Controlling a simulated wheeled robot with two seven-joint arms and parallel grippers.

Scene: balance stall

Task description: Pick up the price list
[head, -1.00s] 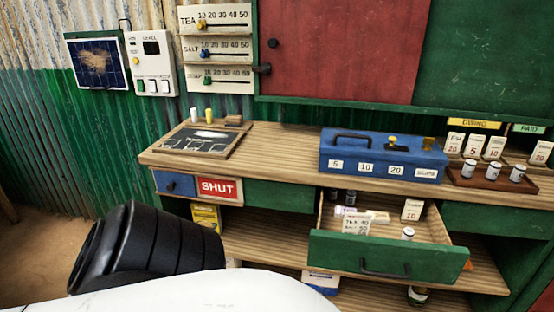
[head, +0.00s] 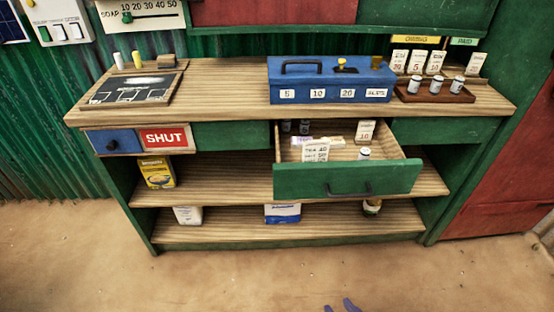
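The price list (head: 315,150) is a small white card with dark lines of words and numbers. It stands in the open green-fronted drawer (head: 347,180), at the left behind the front panel, which may hide its lower edge. My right gripper (head: 339,306) shows only as two purple fingertips at the bottom edge of the head view. The tips are apart with bare ground between them, well below and in front of the drawer. My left gripper is not in view.
The drawer also holds a white card (head: 365,132), a small jar (head: 364,153) and dark jars at the back. A blue cash box (head: 330,83) and a tray of jars (head: 434,96) stand on the counter above. The ground in front is clear.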

